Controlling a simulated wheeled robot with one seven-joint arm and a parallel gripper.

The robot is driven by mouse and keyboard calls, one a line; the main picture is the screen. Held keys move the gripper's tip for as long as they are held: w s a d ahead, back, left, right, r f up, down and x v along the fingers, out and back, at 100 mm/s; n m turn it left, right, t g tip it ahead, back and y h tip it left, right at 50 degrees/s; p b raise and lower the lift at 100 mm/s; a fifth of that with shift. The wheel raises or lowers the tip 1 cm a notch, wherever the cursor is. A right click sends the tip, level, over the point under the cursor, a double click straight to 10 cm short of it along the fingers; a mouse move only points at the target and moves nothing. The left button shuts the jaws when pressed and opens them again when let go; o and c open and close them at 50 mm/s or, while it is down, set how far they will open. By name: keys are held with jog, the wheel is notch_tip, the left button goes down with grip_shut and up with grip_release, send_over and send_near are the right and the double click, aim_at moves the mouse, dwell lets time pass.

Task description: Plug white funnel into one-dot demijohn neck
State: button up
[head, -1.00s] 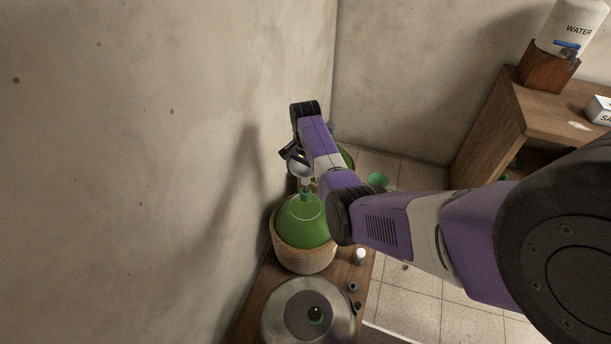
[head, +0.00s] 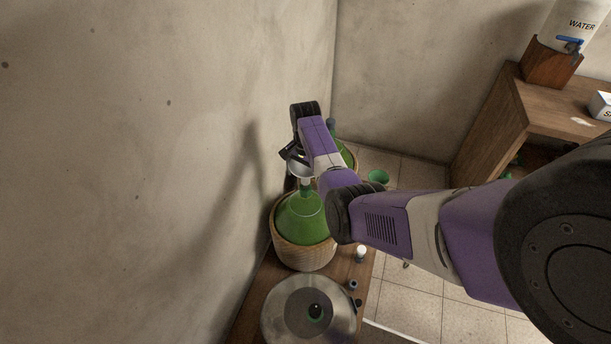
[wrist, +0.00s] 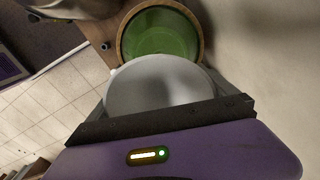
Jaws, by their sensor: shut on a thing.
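My gripper (head: 291,154) is shut on the white funnel (head: 299,168), which also fills the middle of the wrist view (wrist: 160,84). The funnel is right above the neck of a green demijohn (head: 301,220) in a wicker basket. In the head view its spout lines up with the neck; I cannot tell whether the tip is inside it. The demijohn's green glass also shows beyond the funnel in the wrist view (wrist: 160,38), its neck hidden behind the funnel. No dot mark is readable.
Another green demijohn (head: 347,156) stands behind my arm, partly hidden. A vessel with a broad metallic grey top (head: 280,310) stands in front on the wooden bench. A small white-topped item (head: 361,252) is at the bench edge. The wall (head: 200,120) is close on the left.

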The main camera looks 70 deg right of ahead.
aim_at(298, 169)
jog(key=shift+f+b, duration=0.35)
jog(key=shift+f, duration=0.2)
jog(key=o, duration=1)
jog(key=shift+c, duration=0.2)
jog(key=shift+r, duration=0.15)
notch_tip(298, 169, up, 8)
jog(key=shift+f, duration=0.2)
